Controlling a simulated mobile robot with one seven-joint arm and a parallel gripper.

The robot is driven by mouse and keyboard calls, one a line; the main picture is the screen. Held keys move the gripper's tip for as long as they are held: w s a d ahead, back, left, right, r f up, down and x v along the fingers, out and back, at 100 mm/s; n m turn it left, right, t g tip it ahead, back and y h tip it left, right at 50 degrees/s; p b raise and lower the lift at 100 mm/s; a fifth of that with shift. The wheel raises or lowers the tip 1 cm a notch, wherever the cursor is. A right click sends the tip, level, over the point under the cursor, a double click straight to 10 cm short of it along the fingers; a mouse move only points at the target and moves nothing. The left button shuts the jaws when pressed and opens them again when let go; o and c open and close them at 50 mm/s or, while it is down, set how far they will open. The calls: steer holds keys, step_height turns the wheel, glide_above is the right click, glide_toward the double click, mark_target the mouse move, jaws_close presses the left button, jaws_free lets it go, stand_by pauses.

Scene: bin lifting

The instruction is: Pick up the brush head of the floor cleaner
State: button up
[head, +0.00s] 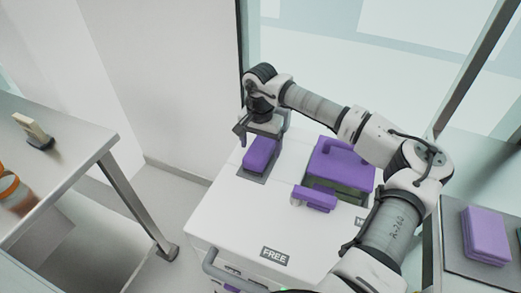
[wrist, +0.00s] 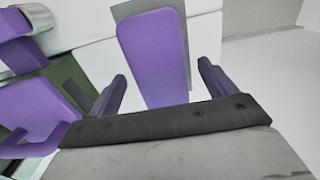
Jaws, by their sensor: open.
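My gripper (head: 262,130) is open above the left part of the white machine top. Its two purple fingers show in the wrist view (wrist: 162,72), one on each side of a long purple block (wrist: 154,45), with gaps on both sides. I cannot tell for certain which purple part is the brush head. The gripper's exact height above the block is unclear.
A purple box with a handle (head: 342,165) stands on the white machine (head: 225,215), right of the block. A metal table (head: 70,125) with a small brush-like object (head: 32,130) is at left. A purple stack (head: 485,235) lies at right. Glass panels stand behind.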

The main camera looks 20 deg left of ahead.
mark_target(260, 147)
steer(key=shift+f, duration=0.65)
steer(key=c, duration=1.2)
steer(key=shift+r, duration=0.2)
step_height(260, 147, up, 20)
steer(key=b, duration=0.2)
steer(key=shift+f, duration=0.15)
steer(key=o, duration=0.5)
steer(key=shift+c, duration=1.3)
